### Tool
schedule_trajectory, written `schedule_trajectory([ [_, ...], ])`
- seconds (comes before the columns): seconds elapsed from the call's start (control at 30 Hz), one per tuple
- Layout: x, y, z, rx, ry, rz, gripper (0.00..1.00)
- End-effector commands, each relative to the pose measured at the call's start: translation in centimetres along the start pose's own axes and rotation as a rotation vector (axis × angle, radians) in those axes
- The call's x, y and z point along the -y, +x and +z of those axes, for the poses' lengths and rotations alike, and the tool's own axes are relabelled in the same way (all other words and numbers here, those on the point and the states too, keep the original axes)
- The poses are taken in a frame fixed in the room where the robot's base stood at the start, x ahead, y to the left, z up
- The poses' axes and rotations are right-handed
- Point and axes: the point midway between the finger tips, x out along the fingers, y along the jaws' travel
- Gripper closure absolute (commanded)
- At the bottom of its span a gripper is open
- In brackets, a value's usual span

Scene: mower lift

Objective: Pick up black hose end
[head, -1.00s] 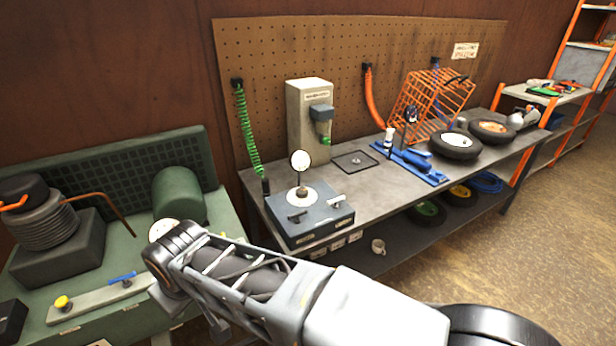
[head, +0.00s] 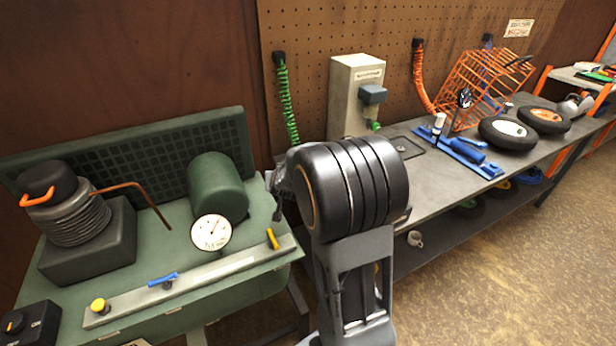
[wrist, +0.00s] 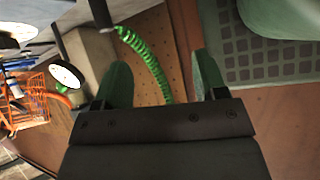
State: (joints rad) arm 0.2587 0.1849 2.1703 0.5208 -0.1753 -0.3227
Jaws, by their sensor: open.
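A green coiled hose (head: 287,100) hangs from the pegboard in the head view; its lower end is hidden behind my arm. In the wrist view the coil (wrist: 148,58) runs between and beyond my fingers. A black hose end (wrist: 100,13) shows at the top of that view, above and left of the left finger. My gripper (wrist: 162,70) is open, with two green fingers apart and nothing seen held. The hose end is not between the fingers. In the head view my wrist hides most of the gripper.
The green machine (head: 218,187) with a gauge (head: 211,232) stands left of my arm. The grey workbench (head: 440,180) holds a grey box unit (head: 352,95), blue tools (head: 468,150), tyres (head: 507,134) and an orange basket (head: 490,85). An orange hose (head: 418,75) hangs farther right.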

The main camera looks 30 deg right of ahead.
Motion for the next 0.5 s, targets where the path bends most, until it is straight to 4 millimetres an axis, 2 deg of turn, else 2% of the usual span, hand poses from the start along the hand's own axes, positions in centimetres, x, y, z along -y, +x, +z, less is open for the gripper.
schedule_trajectory([
  [0.03,-1.6,1.9,0.4,-0.024,0.020,0.054,0.35],
  [0.2,-5.6,5.2,0.8,-0.104,0.055,0.200,0.35],
  [0.37,-7.8,6.9,1.1,-0.137,0.064,0.276,0.35],
  [0.5,-8.9,9.1,1.0,-0.145,0.066,0.298,0.35],
])
